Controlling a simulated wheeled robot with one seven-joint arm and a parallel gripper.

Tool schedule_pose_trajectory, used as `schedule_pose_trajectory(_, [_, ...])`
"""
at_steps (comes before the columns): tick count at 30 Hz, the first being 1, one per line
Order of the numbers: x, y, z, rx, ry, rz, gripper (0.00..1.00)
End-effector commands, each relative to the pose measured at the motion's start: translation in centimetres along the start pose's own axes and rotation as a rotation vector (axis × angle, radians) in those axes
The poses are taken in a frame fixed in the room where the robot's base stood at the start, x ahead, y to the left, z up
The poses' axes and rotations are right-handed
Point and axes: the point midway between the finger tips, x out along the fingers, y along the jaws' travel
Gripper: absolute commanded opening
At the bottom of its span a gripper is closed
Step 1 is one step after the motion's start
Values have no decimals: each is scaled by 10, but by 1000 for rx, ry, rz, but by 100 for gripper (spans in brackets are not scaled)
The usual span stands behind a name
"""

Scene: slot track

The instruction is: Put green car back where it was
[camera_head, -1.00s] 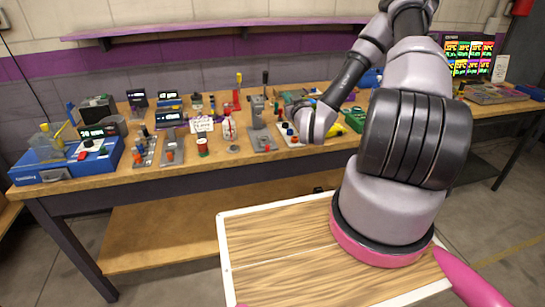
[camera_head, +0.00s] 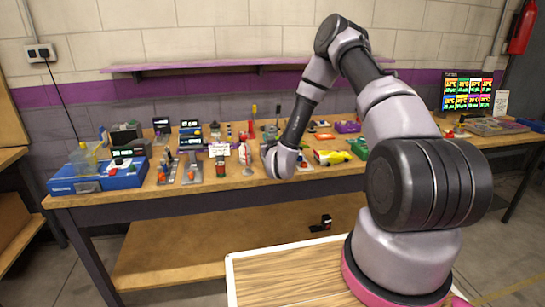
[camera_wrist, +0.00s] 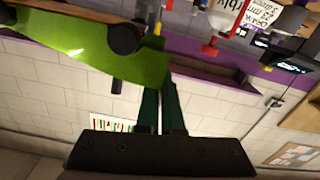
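A green toy car (camera_wrist: 85,55) with a dark wheel fills the upper left of the wrist view, very close to the camera. My gripper's two dark green fingers (camera_wrist: 163,92) lie close together and reach up to the car's lower right end. Their tips are partly covered there, so I cannot tell whether they hold the car. In the head view my wrist is over the front of the bench and hides the fingers.
The wooden bench (camera_head: 120,200) carries several small devices, a blue bin (camera_head: 125,176) at its left and a white sign (camera_head: 219,149) near the middle. A purple shelf (camera_head: 230,67) runs along the wall above. A screen (camera_head: 468,93) stands at the right.

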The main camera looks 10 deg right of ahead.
Motion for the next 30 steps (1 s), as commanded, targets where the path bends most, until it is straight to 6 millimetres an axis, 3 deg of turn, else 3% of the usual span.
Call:
schedule_pose_trajectory(13, [0, -9, 55, -1, 0, -1, 0])
schedule_pose_trajectory(30, [0, -10, 64, -1, 1, -1, 0])
